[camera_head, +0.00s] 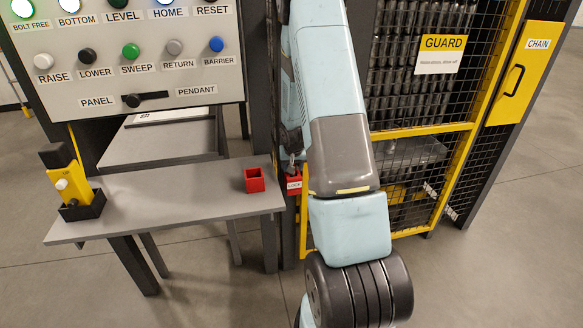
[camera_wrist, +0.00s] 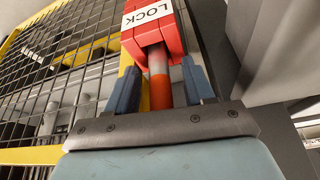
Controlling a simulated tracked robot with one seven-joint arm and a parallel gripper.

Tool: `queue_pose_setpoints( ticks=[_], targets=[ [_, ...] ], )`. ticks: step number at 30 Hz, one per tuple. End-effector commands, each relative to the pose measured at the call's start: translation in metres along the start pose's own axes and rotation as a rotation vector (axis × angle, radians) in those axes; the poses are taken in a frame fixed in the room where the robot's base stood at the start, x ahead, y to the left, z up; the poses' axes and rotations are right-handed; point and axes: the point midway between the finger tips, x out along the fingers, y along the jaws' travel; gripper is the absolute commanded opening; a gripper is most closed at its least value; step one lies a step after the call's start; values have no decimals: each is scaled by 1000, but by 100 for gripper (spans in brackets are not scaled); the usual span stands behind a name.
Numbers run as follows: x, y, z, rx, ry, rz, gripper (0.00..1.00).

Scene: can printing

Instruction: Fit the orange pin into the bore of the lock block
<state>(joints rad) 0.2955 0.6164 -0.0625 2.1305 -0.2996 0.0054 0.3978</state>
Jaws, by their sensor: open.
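The red lock block (camera_wrist: 150,35), with its white LOCK label, fills the top middle of the wrist view. In the head view the lock block (camera_head: 294,184) sits on the dark post, right of the shelf. The orange pin (camera_wrist: 160,92) has a grey band and runs from the block toward my palm. Its far end meets the block and is hidden there; I cannot tell how deep it sits. My gripper (camera_wrist: 162,80) is open, with a dark blue finger on each side of the pin and visible gaps. In the head view my arm hides much of this area.
A grey shelf (camera_head: 150,203) carries a red open box (camera_head: 254,179) and a yellow pendant (camera_head: 70,183) in a black holder. The button panel (camera_head: 130,55) is above it. The yellow-framed mesh guard (camera_head: 410,130) stands to the right, close beside the lock block.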

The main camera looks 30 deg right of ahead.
Motion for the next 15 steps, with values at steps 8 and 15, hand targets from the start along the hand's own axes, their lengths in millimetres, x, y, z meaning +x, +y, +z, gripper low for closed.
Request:
queue_pose_setpoints(
  ticks=[8, 15],
  targets=[
    [-11, 0, -1, 1, 2, 0, 53],
    [-46, 0, -2, 1, 4, -1, 53]
  ],
)
